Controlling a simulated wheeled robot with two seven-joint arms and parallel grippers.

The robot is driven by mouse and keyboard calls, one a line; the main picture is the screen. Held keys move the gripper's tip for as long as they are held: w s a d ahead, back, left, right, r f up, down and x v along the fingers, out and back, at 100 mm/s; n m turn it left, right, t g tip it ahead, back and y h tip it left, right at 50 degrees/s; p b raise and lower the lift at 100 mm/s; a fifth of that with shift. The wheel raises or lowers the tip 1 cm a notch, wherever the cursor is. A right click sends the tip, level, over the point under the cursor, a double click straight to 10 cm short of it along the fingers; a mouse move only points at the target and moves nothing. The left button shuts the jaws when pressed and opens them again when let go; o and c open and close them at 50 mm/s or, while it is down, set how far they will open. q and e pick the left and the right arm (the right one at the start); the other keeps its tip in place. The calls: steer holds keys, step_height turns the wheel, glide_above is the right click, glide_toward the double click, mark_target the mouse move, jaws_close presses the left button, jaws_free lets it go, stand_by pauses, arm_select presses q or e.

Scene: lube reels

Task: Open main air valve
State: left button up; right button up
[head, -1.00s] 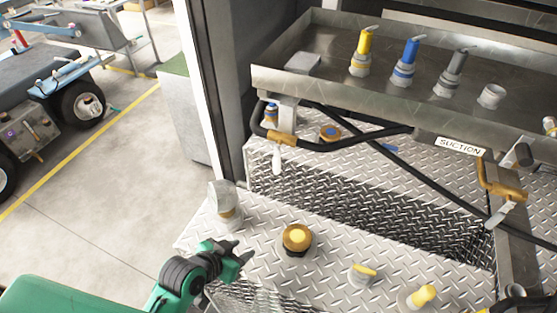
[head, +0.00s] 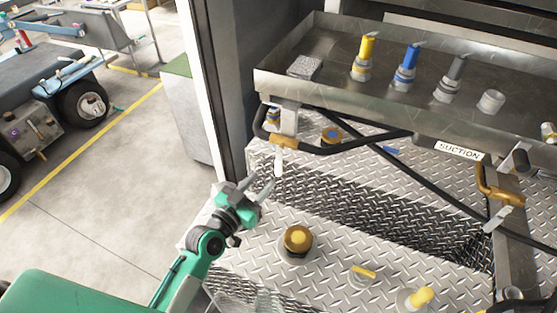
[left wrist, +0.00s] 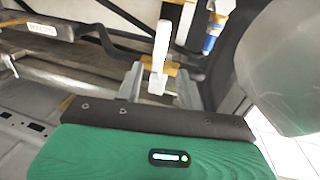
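A brass valve (head: 284,141) with a white lever handle (head: 278,162) hangs below the left end of the metal tray; no label shows on it. The lever points downward. My left gripper (head: 258,190) is open and empty, just below and left of the lever in the head view. In the left wrist view the white lever (left wrist: 162,45) stands upright ahead, roughly between the two spread fingers (left wrist: 160,88). I cannot tell whether it touches them. My right gripper is not in view.
A second brass valve (head: 500,192) with a white lever hangs at the right, near the SUCTION label (head: 459,150). Black hoses cross below the tray (head: 335,92). A brass knob (head: 298,239) and yellow-topped fittings (head: 363,274) stand on the diamond plate. Open floor lies left.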

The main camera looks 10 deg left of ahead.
mark_target(276, 166)
arm_select(q)
steer(key=p+x, duration=0.2)
steer(key=x, duration=0.6)
steer(key=shift+w+d+r, duration=0.1)
steer(key=shift+w, duration=0.1)
steer(key=shift+w+d, duration=0.15)
steer(key=shift+w, duration=0.2)
jaws_close()
